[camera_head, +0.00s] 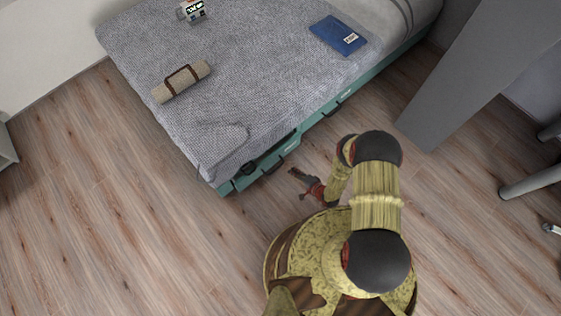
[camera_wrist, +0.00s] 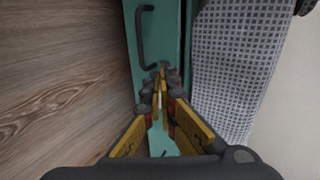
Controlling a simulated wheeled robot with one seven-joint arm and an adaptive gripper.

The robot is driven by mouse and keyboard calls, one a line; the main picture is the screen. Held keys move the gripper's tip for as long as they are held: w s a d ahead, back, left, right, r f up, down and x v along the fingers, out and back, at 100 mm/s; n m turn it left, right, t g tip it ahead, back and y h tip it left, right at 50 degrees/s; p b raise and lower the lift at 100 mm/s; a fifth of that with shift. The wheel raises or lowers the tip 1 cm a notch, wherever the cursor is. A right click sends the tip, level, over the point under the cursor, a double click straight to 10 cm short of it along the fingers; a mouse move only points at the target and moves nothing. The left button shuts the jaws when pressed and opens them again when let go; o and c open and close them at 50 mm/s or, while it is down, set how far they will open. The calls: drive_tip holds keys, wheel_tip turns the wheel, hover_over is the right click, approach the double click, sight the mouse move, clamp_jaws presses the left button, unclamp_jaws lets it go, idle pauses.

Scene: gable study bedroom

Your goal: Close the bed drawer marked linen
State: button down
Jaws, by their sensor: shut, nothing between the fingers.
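The bed's teal side (camera_head: 232,186) holds drawers under a grey cover. The drawer nearest the foot end (camera_head: 286,150) seems to stand out a little, with a dark strip above its front; its label is too small to read. My gripper (camera_head: 296,174) is low beside this drawer, on the room side. In the wrist view the shut, empty fingers (camera_wrist: 163,72) point along a teal surface (camera_wrist: 172,22) with a dark bar handle (camera_wrist: 145,38) just beyond them. I cannot tell whether the fingertips touch it.
A second handle (camera_head: 339,103) is farther along the bed side. A rolled mat (camera_head: 182,82) and a blue packet (camera_head: 338,35) lie on the bed. A grey panel (camera_head: 470,75) stands at right. The wooden floor at left (camera_head: 110,190) is clear.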

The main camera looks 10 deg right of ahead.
drive_tip(key=b, duration=0.4)
approach(274, 156)
wheel_tip(274, 156, down, 3)
drive_tip(key=w+a, duration=0.2)
drive_tip(key=w, duration=0.1)
drive_tip(key=shift+w+a+f+b, duration=0.15)
drive_tip(key=shift+w+a+b, duration=0.15)
drive_tip(key=shift+b, duration=0.1)
drive_tip(key=shift+w+a, duration=0.25)
drive_tip(key=shift+w, duration=0.1)
drive_tip(key=shift+w+a, duration=0.75)
drive_tip(key=shift+w, duration=0.25)
drive_tip(key=shift+w+a, duration=0.7)
drive_tip(key=shift+w, duration=0.35)
